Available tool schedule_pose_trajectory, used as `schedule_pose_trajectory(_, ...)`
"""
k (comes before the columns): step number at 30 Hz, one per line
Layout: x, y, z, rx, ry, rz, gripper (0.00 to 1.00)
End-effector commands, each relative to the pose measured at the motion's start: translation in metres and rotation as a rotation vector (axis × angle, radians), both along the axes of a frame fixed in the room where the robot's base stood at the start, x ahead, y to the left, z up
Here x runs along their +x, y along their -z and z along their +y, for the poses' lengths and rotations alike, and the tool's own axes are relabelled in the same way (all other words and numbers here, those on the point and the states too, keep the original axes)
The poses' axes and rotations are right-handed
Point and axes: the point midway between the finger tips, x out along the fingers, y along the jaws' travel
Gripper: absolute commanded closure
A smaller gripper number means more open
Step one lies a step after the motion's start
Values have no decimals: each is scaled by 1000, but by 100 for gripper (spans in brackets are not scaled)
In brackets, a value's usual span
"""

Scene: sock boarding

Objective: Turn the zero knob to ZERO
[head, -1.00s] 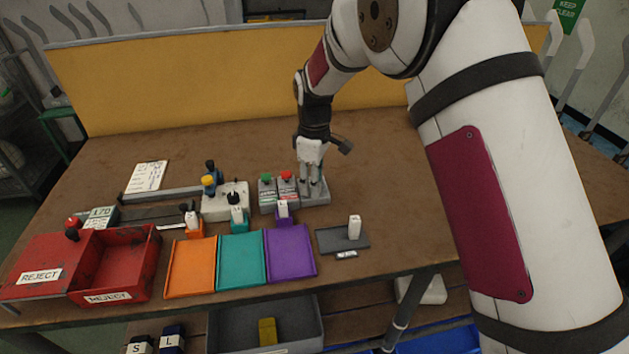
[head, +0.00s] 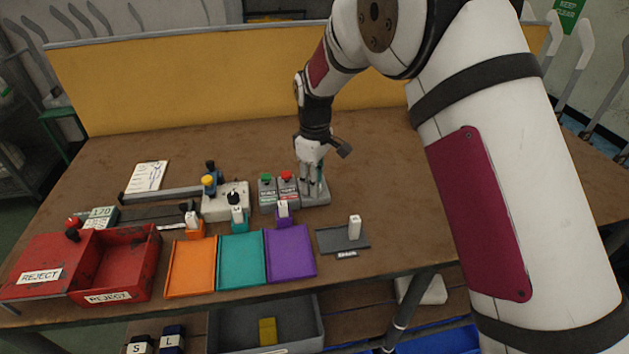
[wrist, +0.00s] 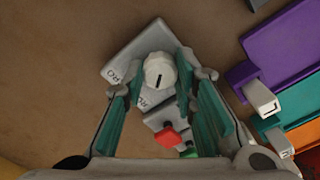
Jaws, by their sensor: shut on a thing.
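The white round zero knob (wrist: 160,72) sits on a grey block (wrist: 130,52) in the wrist view, with a short black pointer mark running toward the lower edge of the picture. Partly hidden lettering shows on the block: "RO" at the left and "RU" below the knob. My gripper (wrist: 161,76) is shut on the knob, with one green-padded finger on each side. In the head view my gripper (head: 313,186) points down over the grey block (head: 318,199), and its fingers hide the knob.
A block with a red button (head: 286,175) and one with a green button (head: 266,178) stand directly left of the knob block. Orange (head: 190,268), teal (head: 242,261) and purple (head: 291,252) trays lie in front. A dark holder (head: 330,240) is at front right. The table behind is clear.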

Motion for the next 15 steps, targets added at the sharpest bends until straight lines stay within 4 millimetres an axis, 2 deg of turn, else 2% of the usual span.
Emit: schedule_pose_trajectory(15,0,0,0,-1,461,0,100)
